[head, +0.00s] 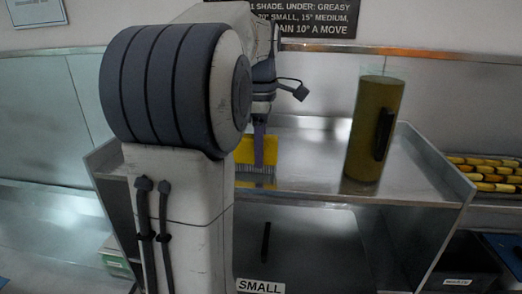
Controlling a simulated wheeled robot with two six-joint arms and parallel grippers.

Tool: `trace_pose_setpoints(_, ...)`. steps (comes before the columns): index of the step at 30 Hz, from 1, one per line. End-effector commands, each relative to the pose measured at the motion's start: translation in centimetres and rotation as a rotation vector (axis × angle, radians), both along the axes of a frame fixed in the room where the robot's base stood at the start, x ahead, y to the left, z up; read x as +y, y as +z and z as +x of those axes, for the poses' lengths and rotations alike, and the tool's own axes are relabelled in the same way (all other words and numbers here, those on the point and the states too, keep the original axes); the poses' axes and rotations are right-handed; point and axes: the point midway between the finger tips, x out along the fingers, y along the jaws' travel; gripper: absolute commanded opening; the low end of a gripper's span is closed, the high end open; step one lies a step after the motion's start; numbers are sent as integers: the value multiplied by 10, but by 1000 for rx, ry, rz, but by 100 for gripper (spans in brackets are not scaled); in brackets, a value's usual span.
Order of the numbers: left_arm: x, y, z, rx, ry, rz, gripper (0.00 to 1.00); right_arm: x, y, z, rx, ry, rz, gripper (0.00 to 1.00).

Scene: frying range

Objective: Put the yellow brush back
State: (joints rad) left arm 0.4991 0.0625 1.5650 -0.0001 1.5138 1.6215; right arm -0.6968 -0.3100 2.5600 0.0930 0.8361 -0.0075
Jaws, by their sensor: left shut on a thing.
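The yellow brush (243,151) is in the middle of the head view, with its pale bristles pointing down just above or at the steel shelf top. I cannot tell whether the bristles touch the steel. My left gripper (259,155) reaches down over it with a purple finger and is shut on the brush. My large left arm link hides the brush's left part and much of the shelf. My right gripper is not in view.
A tall jar of brown-yellow liquid with a dark handle (373,130) stands on the right of the steel shelf (310,180). A "SMALL" label (260,286) and a thin dark object (266,241) are below. A tray of yellow pieces (487,172) is at right, above a dark bin (462,265).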

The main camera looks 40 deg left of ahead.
Motion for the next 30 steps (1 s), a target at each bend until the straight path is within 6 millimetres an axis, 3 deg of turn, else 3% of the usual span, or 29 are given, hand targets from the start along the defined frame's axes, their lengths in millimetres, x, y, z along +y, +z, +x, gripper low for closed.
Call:
trace_pose_setpoints(2,0,-3,0,0,0,0,0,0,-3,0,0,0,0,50)
trace_pose_setpoints(3,0,-2,0,0,0,0,48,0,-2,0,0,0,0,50)
trace_pose_setpoints(5,0,-2,0,0,0,0,67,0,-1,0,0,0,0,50)
trace_pose_setpoints(14,0,-1,0,0,0,0,67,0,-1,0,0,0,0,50)
trace_pose_setpoints(19,0,9,1,-3,0,2,67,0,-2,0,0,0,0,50)
trace_pose_setpoints(30,1,77,1,-3,1,2,67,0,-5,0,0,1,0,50)
